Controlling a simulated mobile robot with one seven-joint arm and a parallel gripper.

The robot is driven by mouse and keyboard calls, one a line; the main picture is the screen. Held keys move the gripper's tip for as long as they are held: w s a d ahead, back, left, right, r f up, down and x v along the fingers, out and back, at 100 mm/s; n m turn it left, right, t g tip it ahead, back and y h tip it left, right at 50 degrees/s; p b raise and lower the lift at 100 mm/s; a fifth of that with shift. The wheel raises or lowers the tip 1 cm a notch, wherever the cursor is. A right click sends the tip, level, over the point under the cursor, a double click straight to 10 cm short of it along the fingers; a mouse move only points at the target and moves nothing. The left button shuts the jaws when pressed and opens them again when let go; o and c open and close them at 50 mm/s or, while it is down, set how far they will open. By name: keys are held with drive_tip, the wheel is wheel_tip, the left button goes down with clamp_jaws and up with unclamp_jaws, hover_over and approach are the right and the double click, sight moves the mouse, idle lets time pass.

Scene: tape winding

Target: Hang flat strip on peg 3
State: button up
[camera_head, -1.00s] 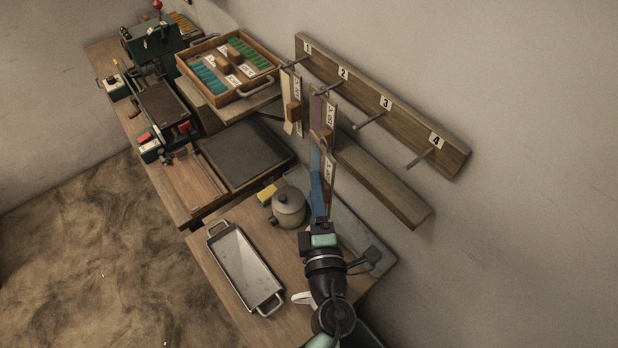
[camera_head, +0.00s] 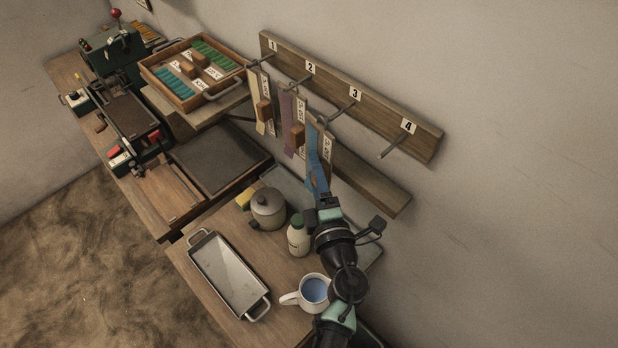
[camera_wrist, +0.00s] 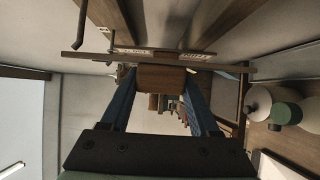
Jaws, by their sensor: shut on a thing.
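The flat strip (camera_head: 328,146) is a thin upright plate with a white label, seen edge-on in the wrist view (camera_wrist: 90,56). My gripper (camera_wrist: 160,80) has its two blue fingers shut on the strip's wooden block (camera_wrist: 160,77). The head view shows my gripper (camera_head: 314,178) below peg 3 (camera_head: 342,112). The strip's top end is close to the tip of peg 3. I cannot tell whether the peg passes through it. My fingers hide part of the strip.
One strip with a yellowish band (camera_head: 261,108) hangs at peg 1, and one with a purple band (camera_head: 287,125) at peg 2. Peg 4 (camera_head: 393,147) is bare. Below are a pot (camera_head: 268,209), a bottle (camera_head: 298,238), a mug (camera_head: 290,298) and a metal tray (camera_head: 228,275).

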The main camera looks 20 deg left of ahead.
drive_tip(key=shift+w+d+f+b, duration=0.1)
drive_tip(key=shift+w+d+b, duration=0.25)
drive_tip(key=shift+w, duration=0.55)
drive_tip(key=shift+w+d+f+b, duration=0.1)
drive_tip(key=shift+w+d+b, duration=0.2)
drive_tip(key=shift+w, duration=0.6)
drive_tip(key=shift+d+f, duration=0.1)
drive_tip(key=shift+f, duration=0.05)
drive_tip(key=shift+d, duration=0.15)
drive_tip(key=o, duration=1.5)
drive_tip(key=shift+w+f, duration=0.1)
drive_tip(key=shift+w, duration=0.05)
drive_tip(key=shift+s, duration=0.2)
drive_tip(key=shift+b+v, duration=0.75)
drive_tip(key=shift+v, duration=5.55)
